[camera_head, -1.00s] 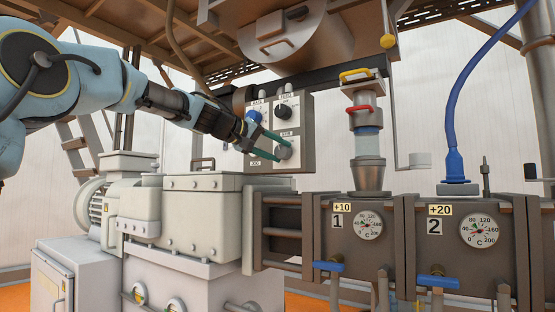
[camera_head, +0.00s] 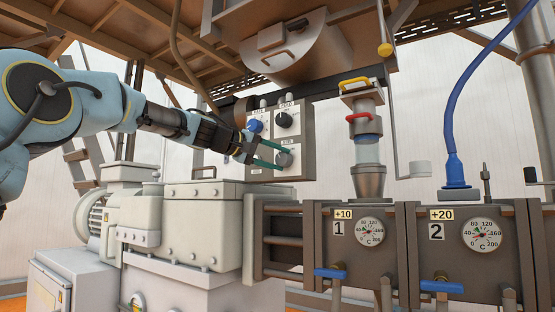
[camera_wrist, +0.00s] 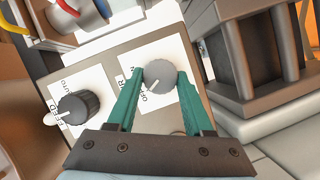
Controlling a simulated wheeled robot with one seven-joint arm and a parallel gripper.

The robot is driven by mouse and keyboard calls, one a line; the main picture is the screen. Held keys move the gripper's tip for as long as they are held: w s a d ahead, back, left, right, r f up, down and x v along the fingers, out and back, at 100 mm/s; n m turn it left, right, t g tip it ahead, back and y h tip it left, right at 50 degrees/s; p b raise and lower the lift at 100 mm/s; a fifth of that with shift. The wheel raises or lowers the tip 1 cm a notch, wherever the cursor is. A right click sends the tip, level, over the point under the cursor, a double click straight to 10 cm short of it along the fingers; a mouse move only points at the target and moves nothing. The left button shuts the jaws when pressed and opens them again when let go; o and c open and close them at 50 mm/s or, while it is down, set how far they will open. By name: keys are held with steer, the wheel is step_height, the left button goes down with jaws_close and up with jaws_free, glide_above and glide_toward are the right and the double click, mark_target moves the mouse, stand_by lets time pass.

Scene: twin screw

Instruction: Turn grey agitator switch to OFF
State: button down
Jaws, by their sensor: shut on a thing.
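The grey agitator switch (camera_head: 284,159) is a round knob low on the right of a grey control panel with white labels (camera_head: 312,150). In the wrist view the grey knob (camera_wrist: 160,77) has a white pointer line that points down and left, toward the printed OFF on its label. My gripper (camera_head: 281,158) has green fingers. In the wrist view my gripper (camera_wrist: 161,78) is shut on the grey knob, with one fingertip on each side of it. Part of the label is hidden by the fingers.
A black knob (camera_head: 284,120) sits above the grey one and a blue knob (camera_head: 255,125) at upper left on the panel. A sight-glass column (camera_head: 368,150) stands to the right. Grey machine housings (camera_head: 200,220) lie below my arm.

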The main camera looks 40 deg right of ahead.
steer(key=shift+c, duration=1.5)
jaws_free()
steer(key=shift+a, duration=0.1)
steer(key=w+a+r+b, duration=0.1)
steer(key=a+b, duration=0.2)
steer(key=a, duration=0.7)
steer(key=shift+a+r, duration=0.25)
steer(key=shift+r, duration=0.1)
steer(key=shift+w+f, duration=0.1)
